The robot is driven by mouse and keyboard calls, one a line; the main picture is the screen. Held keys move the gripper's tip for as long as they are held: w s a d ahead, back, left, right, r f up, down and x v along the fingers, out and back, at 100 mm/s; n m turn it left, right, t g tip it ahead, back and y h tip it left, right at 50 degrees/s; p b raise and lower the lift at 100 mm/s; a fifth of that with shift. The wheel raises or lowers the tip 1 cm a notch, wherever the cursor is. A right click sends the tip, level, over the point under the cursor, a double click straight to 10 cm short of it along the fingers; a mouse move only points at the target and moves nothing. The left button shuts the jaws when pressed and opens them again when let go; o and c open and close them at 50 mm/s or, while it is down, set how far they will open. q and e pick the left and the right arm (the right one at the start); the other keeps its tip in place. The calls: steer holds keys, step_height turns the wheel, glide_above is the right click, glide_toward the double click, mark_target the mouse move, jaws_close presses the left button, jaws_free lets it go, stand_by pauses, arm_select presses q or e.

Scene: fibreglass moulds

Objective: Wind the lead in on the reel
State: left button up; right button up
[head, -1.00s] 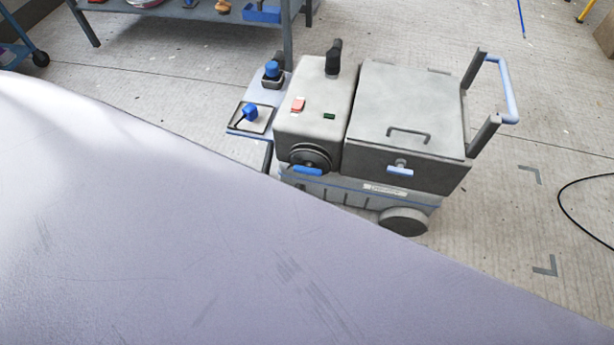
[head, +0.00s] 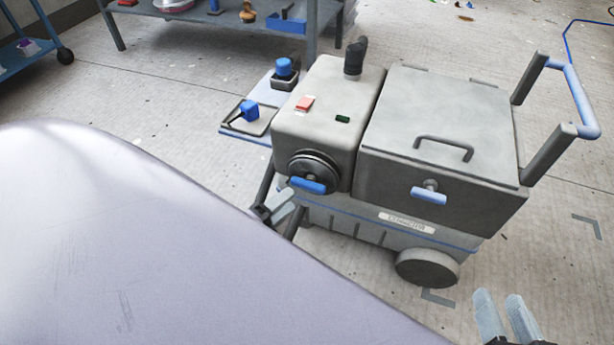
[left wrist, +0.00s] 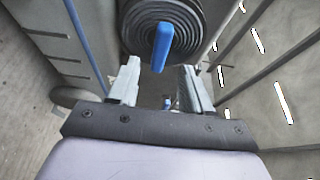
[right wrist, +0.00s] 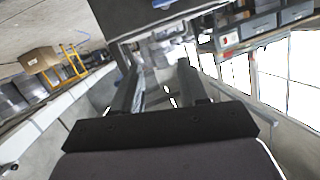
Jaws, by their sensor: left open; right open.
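A grey wheeled machine (head: 320,110) stands beyond my pale body panel. On its front is a round black ribbed reel (head: 312,165) with a blue handle (head: 308,186). In the left wrist view the reel (left wrist: 145,25) shows concentric rings, with the blue handle (left wrist: 162,45) hanging across it. My left gripper (head: 280,208) is open and empty, just below and left of the handle; in its wrist view the handle lies ahead, between the fingertips. My right gripper (head: 503,308) is open and empty at the lower right, low beside the machine's wheel. I cannot make out a loose lead.
The machine's grey lidded box (head: 440,120) has a second blue handle (head: 429,196) and a push bar (head: 575,95). A side tray holds two blue-topped items (head: 249,110). A workbench (head: 235,22) stands behind. A blue line (head: 567,45) lies on the floor at upper right.

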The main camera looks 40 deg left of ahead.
mark_target(305, 188)
arm_select(q)
steer(key=w, duration=0.1)
steer(key=w+b, duration=0.1)
steer(key=w, duration=0.1)
steer(key=w+b, duration=0.1)
steer(key=w, duration=0.1)
steer(key=shift+d, duration=0.35)
steer(key=shift+w+d+b, duration=0.15)
steer(key=shift+w+b, duration=0.2)
steer(key=shift+w, duration=0.4)
arm_select(e)
steer(key=shift+s+d+r+n+t+h, duration=0.15)
steer(key=shift+s+d+n+t, duration=0.1)
steer(key=shift+d+t, duration=0.15)
steer(key=shift+s+d+n+t+h, duration=0.15)
steer(key=shift+d+n+t, duration=0.15)
steer(key=shift+d, duration=0.15)
arm_select(q)
jaws_close()
arm_select(e)
steer(key=shift+w, duration=0.1)
